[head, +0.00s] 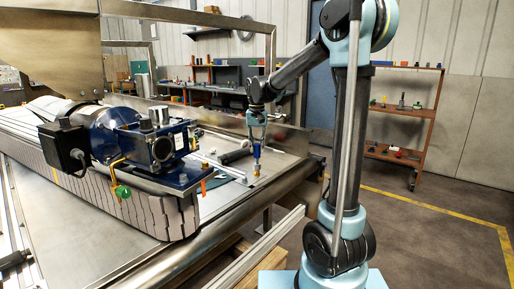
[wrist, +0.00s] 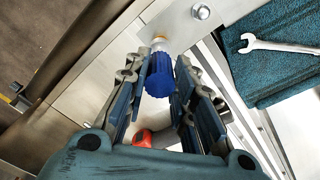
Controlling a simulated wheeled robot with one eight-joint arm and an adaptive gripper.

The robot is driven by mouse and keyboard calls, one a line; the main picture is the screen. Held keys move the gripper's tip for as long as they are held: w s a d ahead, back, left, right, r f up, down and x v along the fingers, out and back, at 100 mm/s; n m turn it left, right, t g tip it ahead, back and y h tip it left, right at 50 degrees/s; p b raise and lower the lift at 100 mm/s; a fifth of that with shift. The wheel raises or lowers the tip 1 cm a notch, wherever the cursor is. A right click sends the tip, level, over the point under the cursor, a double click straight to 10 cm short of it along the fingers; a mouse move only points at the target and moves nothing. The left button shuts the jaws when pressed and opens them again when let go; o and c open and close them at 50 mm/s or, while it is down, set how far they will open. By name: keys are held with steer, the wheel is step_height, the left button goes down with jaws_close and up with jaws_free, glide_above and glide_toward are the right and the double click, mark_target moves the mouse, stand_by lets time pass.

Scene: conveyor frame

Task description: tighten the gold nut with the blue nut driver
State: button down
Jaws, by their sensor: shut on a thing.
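The blue nut driver (wrist: 160,78) stands between the fingers of my gripper (wrist: 158,65) in the wrist view, with its far end at the gold nut (wrist: 159,39). I cannot tell whether it is fully seated on the nut. In the head view my gripper (head: 257,136) is above the conveyor frame's near right corner, holding the blue nut driver (head: 257,150) upright. The gold nut (head: 256,171) shows just below it, on the metal plate. The gripper is shut on the driver, and the fingers hide parts of its sides.
A silver bolt head (wrist: 201,12) sits near the nut. A wrench (wrist: 275,45) lies on a teal cloth (wrist: 290,85) to the right. An orange-ended tool (wrist: 145,138) lies below. The blue motor and gearbox (head: 155,145) stand left of my gripper.

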steer(key=shift+f, duration=1.25)
steer(key=shift+m, duration=1.9)
steer(key=shift+r, duration=0.1)
steer(key=shift+r, duration=2.5)
